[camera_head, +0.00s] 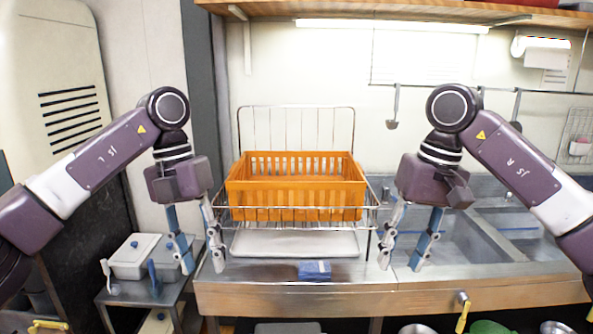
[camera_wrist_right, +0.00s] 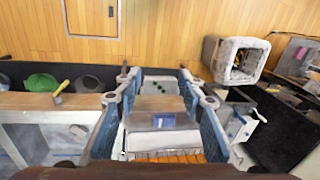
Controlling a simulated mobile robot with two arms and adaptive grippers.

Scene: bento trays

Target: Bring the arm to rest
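My left gripper (camera_head: 202,262) hangs with its fingers pointing down, open and empty, left of the wire rack (camera_head: 371,222). My right gripper (camera_head: 401,262) hangs the same way on the right of the rack, open with nothing between its fingers. It also shows in the right wrist view (camera_wrist_right: 163,85), with its blue-grey fingers spread apart. Both arms are bent at the elbow and roughly mirror each other. Neither gripper visibly holds anything.
An orange basket (camera_head: 296,212) sits in the rack above a white tray (camera_head: 296,243). A folded blue cloth (camera_head: 314,270) lies on the steel counter (camera_head: 360,297). A sink (camera_head: 480,245) is at right. A side table with white containers (camera_head: 140,256) stands at left.

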